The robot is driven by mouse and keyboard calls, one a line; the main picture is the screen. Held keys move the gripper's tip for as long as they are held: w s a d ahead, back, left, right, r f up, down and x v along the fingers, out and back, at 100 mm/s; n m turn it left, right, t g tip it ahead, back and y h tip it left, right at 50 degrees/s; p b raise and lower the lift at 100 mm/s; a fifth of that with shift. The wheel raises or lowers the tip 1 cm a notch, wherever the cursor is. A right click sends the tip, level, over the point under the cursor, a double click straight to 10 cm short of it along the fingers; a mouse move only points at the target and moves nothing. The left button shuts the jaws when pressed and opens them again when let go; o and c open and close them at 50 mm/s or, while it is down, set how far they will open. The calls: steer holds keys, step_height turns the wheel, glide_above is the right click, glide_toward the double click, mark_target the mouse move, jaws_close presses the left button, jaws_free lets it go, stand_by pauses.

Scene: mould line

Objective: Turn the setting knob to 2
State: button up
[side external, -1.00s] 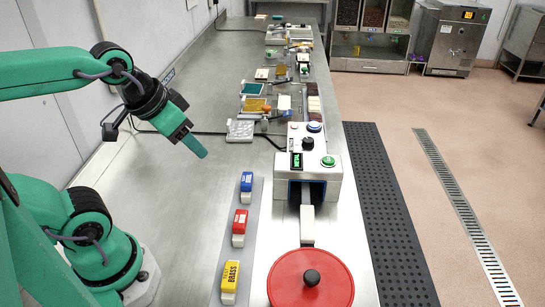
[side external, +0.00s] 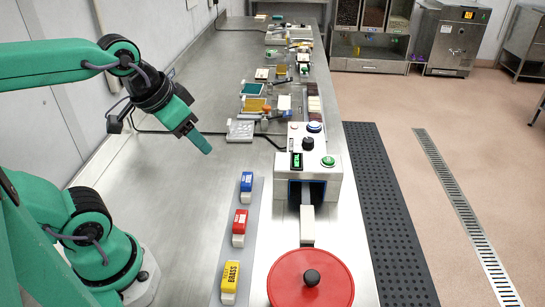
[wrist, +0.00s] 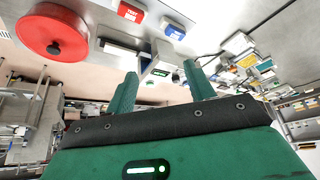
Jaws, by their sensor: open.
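The setting knob is probably the black knob (side external: 308,143) on the white-topped metal detector unit (side external: 335,172). Its pointer and any numbers are too small to read. A small lit green display (side external: 296,160) and a green button (side external: 328,161) sit beside it. My gripper (side external: 203,145) is in the air left of the unit, apart from the knob and touching nothing. In the wrist view the two green fingers of my gripper (wrist: 160,92) stand apart with nothing between them.
Blue (side external: 247,184), red (side external: 240,224) and yellow "BRASS" (side external: 230,278) test blocks stand in a row left of the unit. A red round disc with a black knob (side external: 285,290) lies in front. Trays and moulds fill the bench behind. Bare steel bench (side external: 180,215) lies below my gripper.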

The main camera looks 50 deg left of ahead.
steer(key=w+r+m+g, duration=0.1)
steer(key=w+r+m, duration=0.15)
steer(key=w, duration=0.65)
steer(key=m+g, duration=0.4)
steer(key=m, duration=0.3)
glide_above(309, 139)
steer(key=s, duration=0.1)
steer(key=f, duration=1)
steer(key=shift+d+f, duration=0.2)
steer(key=shift+f, duration=0.15)
steer(key=shift+w+f, duration=0.25)
steer(key=shift+f, duration=0.15)
steer(key=shift+f, duration=0.1)
steer(key=shift+w+a+f, duration=0.1)
steer(key=shift+a+f, duration=0.05)
steer(key=shift+f, duration=3.65)
steer(key=shift+c, duration=0.3)
